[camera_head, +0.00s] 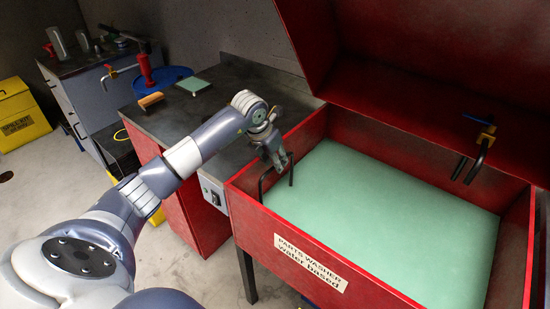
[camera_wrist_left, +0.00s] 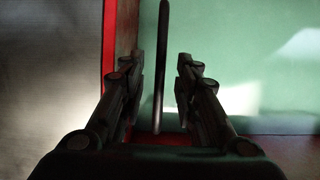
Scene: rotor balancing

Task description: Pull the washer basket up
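The parts washer (camera_head: 310,240) is a red tub with its lid raised, filled with pale green liquid (camera_head: 385,225). The basket's dark handle (camera_head: 262,187) stands up out of the liquid at the tub's left end. The basket's body is hidden below the surface. My left gripper (camera_head: 281,163) points down at the handle. In the left wrist view, the handle (camera_wrist_left: 161,70) shows as a dark bar between the two fingers, with a gap on each side. The left gripper is open. My right gripper is out of view.
The red tub wall (camera_wrist_left: 109,60) runs close beside the left gripper. A bent pipe with a yellow-and-blue valve (camera_head: 487,133) is at the right.

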